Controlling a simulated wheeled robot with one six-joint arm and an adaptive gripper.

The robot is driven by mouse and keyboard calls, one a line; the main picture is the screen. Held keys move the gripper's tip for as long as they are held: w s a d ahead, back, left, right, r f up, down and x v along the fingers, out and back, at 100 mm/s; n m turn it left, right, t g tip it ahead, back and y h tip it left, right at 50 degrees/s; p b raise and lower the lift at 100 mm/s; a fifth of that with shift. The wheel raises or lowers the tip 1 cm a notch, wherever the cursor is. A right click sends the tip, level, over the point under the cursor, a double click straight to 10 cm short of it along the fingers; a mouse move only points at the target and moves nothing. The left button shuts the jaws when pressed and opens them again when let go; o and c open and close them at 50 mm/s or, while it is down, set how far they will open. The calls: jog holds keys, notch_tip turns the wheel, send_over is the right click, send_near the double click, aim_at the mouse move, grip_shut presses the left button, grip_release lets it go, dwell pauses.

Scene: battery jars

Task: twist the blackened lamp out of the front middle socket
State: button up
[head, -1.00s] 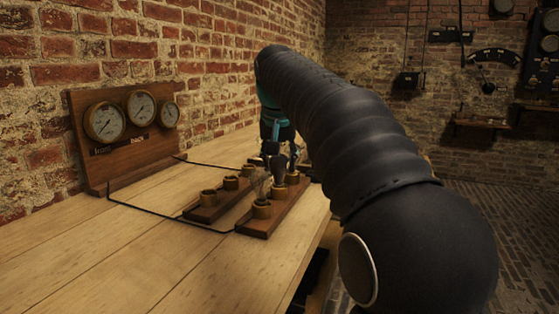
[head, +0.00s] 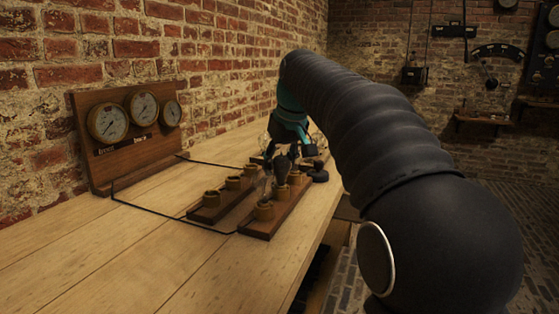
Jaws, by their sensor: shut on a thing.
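The blackened lamp (head: 281,170) is a dark bulb standing roughly upright at the front middle socket (head: 279,191) of the nearer dark wood board (head: 264,227). My gripper (head: 281,160) comes down on it from above, with its fingers around the upper part of the bulb. It is shut on the lamp. The fingers partly hide the bulb, and I cannot tell whether its base is still seated in the socket. The near brass socket (head: 264,211) stands at the board's close end, with faint clear glass above it.
A second board (head: 203,215) with brass sockets (head: 211,199) lies to the left. A gauge panel (head: 134,140) leans by the brick wall. A dark wire (head: 165,213) runs over the table. A small dark round thing (head: 320,176) is right of the sockets. The near table (head: 120,265) is clear.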

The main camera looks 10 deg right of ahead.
jog(key=shift+n+g+y+p, duration=0.35)
jog(key=shift+n+p, duration=0.2)
jog(key=shift+n, duration=0.65)
jog(key=shift+a+n+y, duration=0.1)
jog(key=shift+n+y, duration=0.25)
jog(key=shift+n, duration=0.95)
jog(key=shift+g, duration=0.25)
jog(key=n, duration=0.2)
jog(key=n+g+y, duration=0.1)
jog(key=n, duration=0.2)
jog(key=shift+s+a+y, duration=0.2)
jog(key=shift+y, duration=0.1)
jog(key=shift+r, duration=0.15)
jog(key=shift+r, duration=0.7)
jog(key=shift+r, duration=0.45)
